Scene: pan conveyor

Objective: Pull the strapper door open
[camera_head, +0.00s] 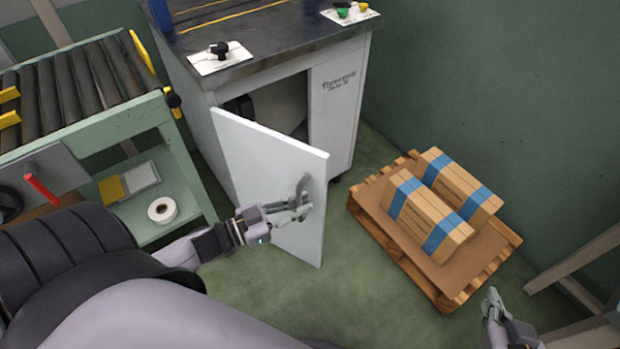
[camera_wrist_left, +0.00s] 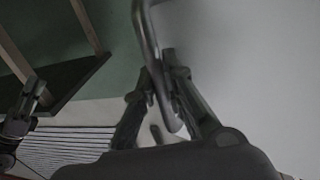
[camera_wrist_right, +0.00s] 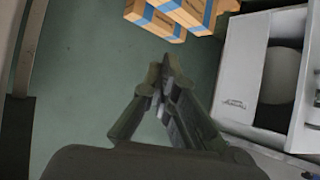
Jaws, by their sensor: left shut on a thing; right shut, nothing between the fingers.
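The strapper door (camera_head: 265,175) is a white panel on the front of the strapper cabinet (camera_head: 338,95). It stands swung open, with the dark inside of the cabinet showing behind it. A grey curved handle (camera_head: 303,190) is on the door near its free edge. My left gripper (camera_head: 300,207) is shut on the handle, and the bar of the handle (camera_wrist_left: 150,45) runs between its fingers in the left wrist view. My right gripper (camera_head: 492,305) is shut and empty at the lower right, apart from the door; it also shows in the right wrist view (camera_wrist_right: 160,75).
A wooden pallet (camera_head: 400,255) with blue-strapped cardboard boxes (camera_head: 430,215) stands right of the door. A roller conveyor (camera_head: 75,95) with a lower shelf holding a tape roll (camera_head: 162,210) is at the left. Green floor (camera_head: 340,290) is clear between door and pallet.

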